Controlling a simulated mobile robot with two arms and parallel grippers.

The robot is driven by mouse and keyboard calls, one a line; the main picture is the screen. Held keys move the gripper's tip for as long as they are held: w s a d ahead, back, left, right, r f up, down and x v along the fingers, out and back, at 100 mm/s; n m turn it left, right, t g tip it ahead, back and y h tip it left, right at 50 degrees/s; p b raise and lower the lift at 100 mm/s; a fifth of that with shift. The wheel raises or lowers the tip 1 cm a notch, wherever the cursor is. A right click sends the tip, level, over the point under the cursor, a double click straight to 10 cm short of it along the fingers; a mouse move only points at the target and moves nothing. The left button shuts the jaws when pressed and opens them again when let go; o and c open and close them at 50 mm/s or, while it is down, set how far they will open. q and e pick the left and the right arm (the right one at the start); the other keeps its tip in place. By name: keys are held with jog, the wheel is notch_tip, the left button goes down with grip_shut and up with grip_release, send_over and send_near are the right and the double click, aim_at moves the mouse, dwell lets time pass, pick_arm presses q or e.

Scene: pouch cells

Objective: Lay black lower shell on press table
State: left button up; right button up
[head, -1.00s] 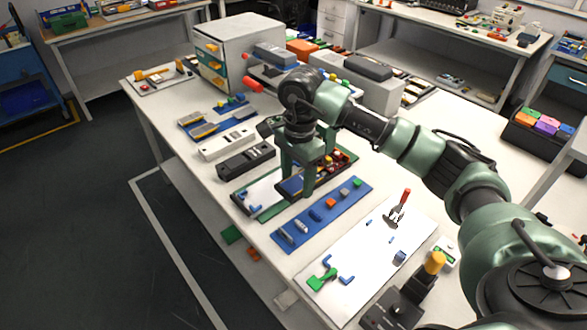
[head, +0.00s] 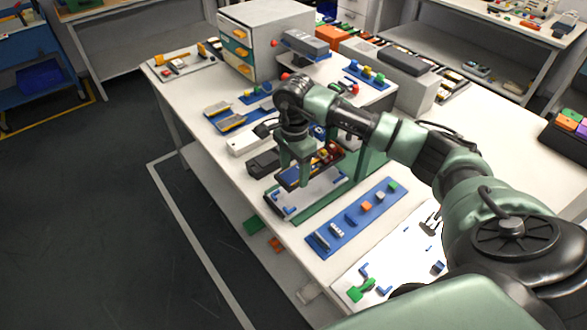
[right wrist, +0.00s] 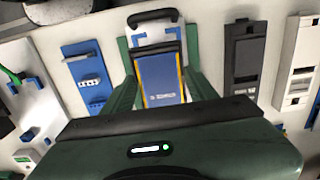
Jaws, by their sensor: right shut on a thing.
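My right gripper (head: 297,172) is shut on a dark, shallow tray-like piece, which I take for the black lower shell (head: 323,169). A blue panel with yellow edges shows on it, and small red and yellow parts show at its far end. In the right wrist view the blue panel (right wrist: 160,82) lies between the two green fingers. The press table appears to be the white plate (head: 312,194) with blue corner brackets on a green base. The shell is over its far part, seemingly raised; the exact gap is unclear. My left gripper is not in view.
A black box (head: 263,163) and a white box (head: 243,143) lie close on the left. A blue strip (head: 345,228) with small blocks lies on the near right. A drawer cabinet (head: 262,45) stands at the back. The bench's front edge is near the plate.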

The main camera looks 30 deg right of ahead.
jog(key=shift+w+f+b, duration=0.1)
jog(key=shift+f+b, duration=0.1)
jog(key=shift+b, duration=0.1)
jog(key=b, duration=0.5)
send_over(294, 196)
jog(key=shift+f, duration=2.75)
jog(key=shift+f+b, duration=1.05)
jog(key=shift+b, duration=0.1)
jog(key=o, duration=1.5)
jog(key=shift+r, duration=0.1)
jog(key=shift+c, duration=0.2)
jog(key=shift+r+b, duration=0.5)
jog(key=shift+r, duration=3.4)
